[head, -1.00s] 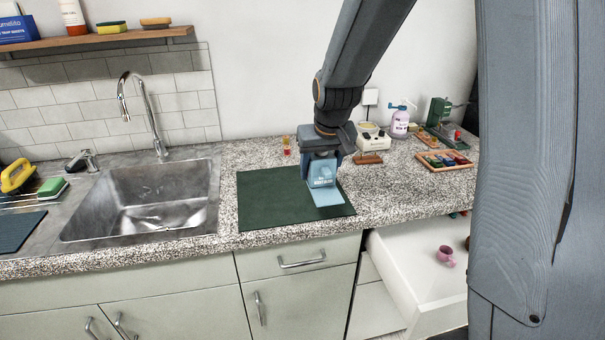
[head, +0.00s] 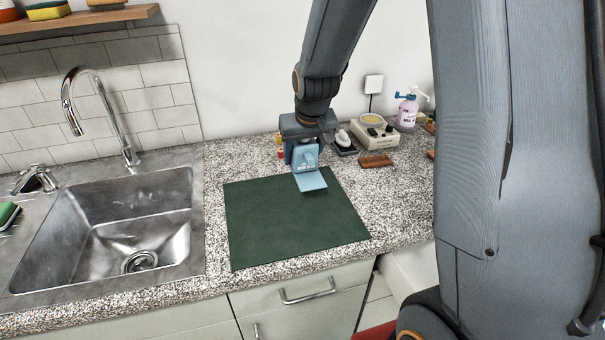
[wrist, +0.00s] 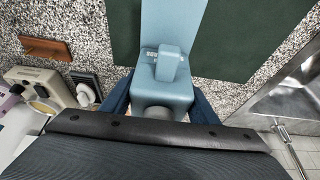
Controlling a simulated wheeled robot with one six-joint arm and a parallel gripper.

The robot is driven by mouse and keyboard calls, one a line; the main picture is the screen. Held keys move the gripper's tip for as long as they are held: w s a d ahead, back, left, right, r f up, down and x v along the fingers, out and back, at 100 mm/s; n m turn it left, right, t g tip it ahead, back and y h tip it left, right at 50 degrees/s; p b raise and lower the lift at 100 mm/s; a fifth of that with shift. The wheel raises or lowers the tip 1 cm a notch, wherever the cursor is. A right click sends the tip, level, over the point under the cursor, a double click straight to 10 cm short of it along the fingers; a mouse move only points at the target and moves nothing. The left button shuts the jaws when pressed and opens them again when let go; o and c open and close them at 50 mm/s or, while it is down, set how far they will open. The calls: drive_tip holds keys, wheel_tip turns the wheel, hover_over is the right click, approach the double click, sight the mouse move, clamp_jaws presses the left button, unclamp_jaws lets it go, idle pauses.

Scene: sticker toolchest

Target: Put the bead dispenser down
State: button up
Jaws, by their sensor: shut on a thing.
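The bead dispenser is a light blue block with a flat tongue (head: 311,180). My gripper (head: 303,150) is shut on it, over the back edge of the dark green mat (head: 295,222). In the wrist view the dispenser (wrist: 165,95) sits between the two dark blue fingers, its tongue reaching out over the mat (wrist: 225,45). I cannot tell whether its underside touches the mat or the counter. The gripper's palm hides its back end.
The sink (head: 110,235) lies left of the mat. Behind and right stand a beige device (head: 375,132), a brown block (head: 376,161) and a lilac pump bottle (head: 407,112). A small red and yellow bottle (head: 281,147) is close beside my gripper. Most of the mat is bare.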

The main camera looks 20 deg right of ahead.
sight(307, 154)
drive_tip(key=shift+f+p, duration=0.75)
drive_tip(key=shift+f, duration=2.35)
drive_tip(key=shift+f, duration=0.1)
drive_tip(key=o, duration=1.4)
drive_tip(key=b+v, duration=0.3)
drive_tip(key=v, duration=0.8)
drive_tip(key=shift+s+r, duration=0.2)
drive_tip(key=shift+r, duration=0.15)
drive_tip(key=shift+s, duration=0.3)
drive_tip(key=s+f+g, duration=0.1)
drive_tip(key=s, duration=0.4)
drive_tip(key=s+f+g, duration=0.1)
drive_tip(key=s+f, duration=0.1)
drive_tip(key=s, duration=0.4)
drive_tip(key=s+f, duration=0.2)
drive_tip(key=s, duration=0.4)
drive_tip(key=shift+s+f+g, duration=0.1)
drive_tip(key=shift+f+g, duration=0.1)
drive_tip(key=shift+g, duration=0.2)
